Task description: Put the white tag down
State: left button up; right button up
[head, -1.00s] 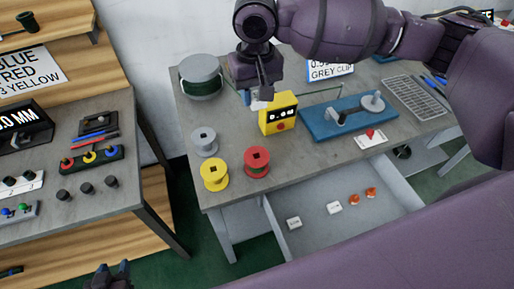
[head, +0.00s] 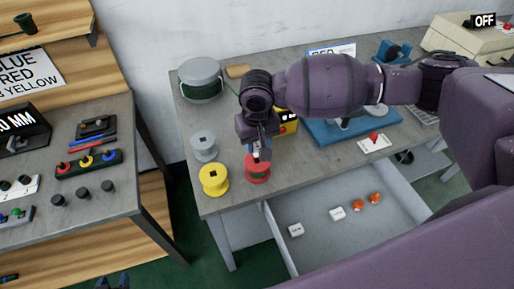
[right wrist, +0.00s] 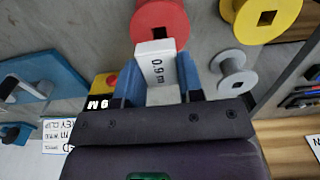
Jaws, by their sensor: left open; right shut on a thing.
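My right gripper (head: 258,153) is shut on a small white tag, which it holds over or just behind the red spool (head: 257,170). In the right wrist view the white tag (right wrist: 157,68) sits between the blue fingers (right wrist: 158,88), with dark print on its face and its far end against the picture of the red spool (right wrist: 160,20). I cannot tell whether the tag touches the spool or the table. My left gripper (head: 112,281) shows only at the bottom edge of the head view, open and far from the tag.
A yellow spool (head: 214,180) and a grey spool (head: 203,147) stand left of the red one. A yellow device (head: 288,122) is partly hidden behind my right gripper. The open drawer (head: 330,240) holds two white tags (head: 337,214) and orange pieces (head: 374,198).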

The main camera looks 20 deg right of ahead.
aim_at(257, 145)
notch_tip(257, 145, down, 2)
jog(key=shift+f, duration=0.2)
jog(key=shift+f, duration=0.35)
jog(key=shift+f, duration=0.25)
jog(key=o, duration=0.9)
